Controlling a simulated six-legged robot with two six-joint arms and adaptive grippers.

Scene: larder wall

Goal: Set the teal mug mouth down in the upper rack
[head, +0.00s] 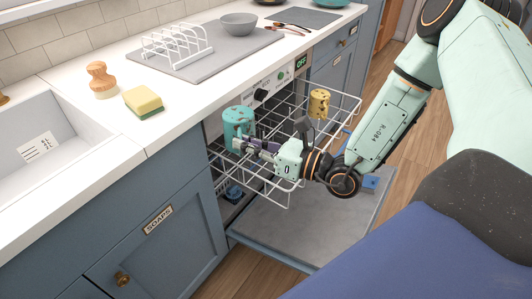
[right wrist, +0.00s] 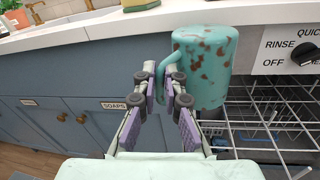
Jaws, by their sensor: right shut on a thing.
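The teal mug (head: 238,122) has brown speckles and is at the left, inner side of the upper rack (head: 345,98), a white wire rack pulled out of the dishwasher. In the right wrist view the mug (right wrist: 212,68) looks upright-sided with its closed base up and mouth down. My right gripper (head: 250,146) is shut on the mug's handle, which shows between the fingers (right wrist: 160,88) in the right wrist view. I cannot tell whether the rim touches the wires. My left gripper is not in view.
A yellow mug (head: 318,104) stands in the rack's far right part. The open dishwasher door (head: 300,232) lies below. The counter above holds a sponge (head: 143,102), a brush (head: 102,80), a dish rack (head: 177,46) and a grey bowl (head: 238,25). The rack's middle looks mostly free.

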